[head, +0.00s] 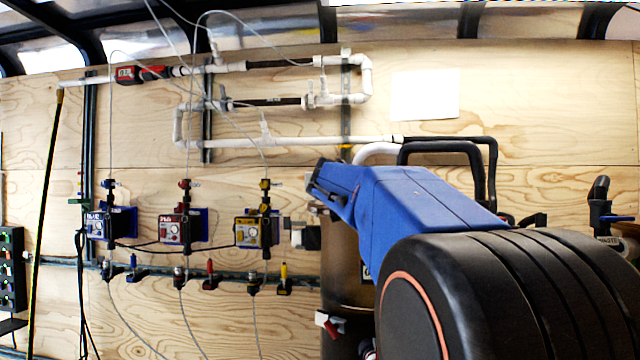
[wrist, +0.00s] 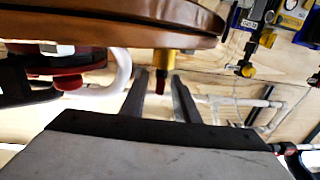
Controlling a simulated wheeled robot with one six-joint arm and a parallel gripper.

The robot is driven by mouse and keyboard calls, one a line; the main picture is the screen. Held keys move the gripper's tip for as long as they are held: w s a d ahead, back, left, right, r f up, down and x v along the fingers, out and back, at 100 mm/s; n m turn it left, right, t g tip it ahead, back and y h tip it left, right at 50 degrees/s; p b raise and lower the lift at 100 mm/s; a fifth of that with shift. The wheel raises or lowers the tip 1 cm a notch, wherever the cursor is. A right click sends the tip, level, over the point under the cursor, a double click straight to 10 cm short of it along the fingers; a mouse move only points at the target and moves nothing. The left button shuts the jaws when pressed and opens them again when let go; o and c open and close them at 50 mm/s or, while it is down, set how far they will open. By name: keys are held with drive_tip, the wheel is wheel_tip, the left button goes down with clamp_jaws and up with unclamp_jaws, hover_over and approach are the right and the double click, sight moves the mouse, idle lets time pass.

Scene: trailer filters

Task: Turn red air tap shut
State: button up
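A small red handle (wrist: 161,85) hangs from a brass fitting (wrist: 168,62) on the brown tank (wrist: 150,30) in the wrist view, which looks upside down. My gripper (wrist: 160,98) is open, its two dark fingers apart with the red handle showing between them, near the tips. I cannot tell whether they touch it. In the head view my gripper (head: 313,186) is small, at the end of my blue arm. Another red-handled fitting (head: 210,270) is on the wall rail, and a red tap (head: 186,184) tops the red unit. I cannot tell which is the red air tap.
Blue (head: 97,226), red (head: 171,229) and yellow (head: 247,231) units line the plywood wall, with thin hoses around them. White pipes (head: 290,143) run above. The brown tank, partly behind my arm in the head view, stands close to my gripper.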

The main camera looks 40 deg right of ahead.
drive_tip(key=shift+x, duration=2.6)
clamp_jaws()
